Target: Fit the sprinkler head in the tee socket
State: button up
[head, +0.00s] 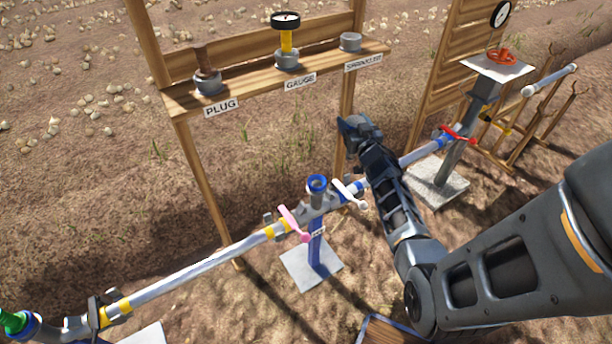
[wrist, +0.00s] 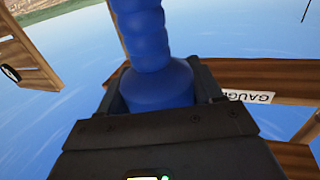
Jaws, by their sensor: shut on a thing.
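The sprinkler head (wrist: 155,85), a ribbed blue piece with a wider base, is held in my gripper (wrist: 160,100) in the wrist view. The jaws close on both sides of its base. In the head view my gripper (head: 358,130) is above and to the right of the tee, apart from it, and I cannot make out the sprinkler head there. The tee socket (head: 317,183) is a blue-rimmed upright opening on the pipe line, and it looks empty. A pink lever (head: 296,225) and a white lever (head: 350,195) flank it.
A wooden shelf (head: 260,85) behind holds a plug (head: 207,75), a yellow-stemmed gauge (head: 287,40) and an empty-looking holder (head: 350,42) labelled for the sprinkler. A stand with a red handwheel (head: 502,57) is at right. A long pipe (head: 200,268) runs left.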

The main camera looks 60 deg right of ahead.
jog(key=w+a+f+b, duration=0.7)
jog(key=w+f, duration=0.1)
jog(key=f, duration=0.2)
jog(key=shift+a+f+b, duration=0.2)
jog(key=shift+f+b, duration=0.1)
dwell(0.6)
jog(key=shift+w, duration=0.1)
jog(key=shift+f+b, duration=0.4)
jog(key=o, duration=1.2)
jog(key=shift+o, duration=0.2)
jog(key=shift+r, duration=0.1)
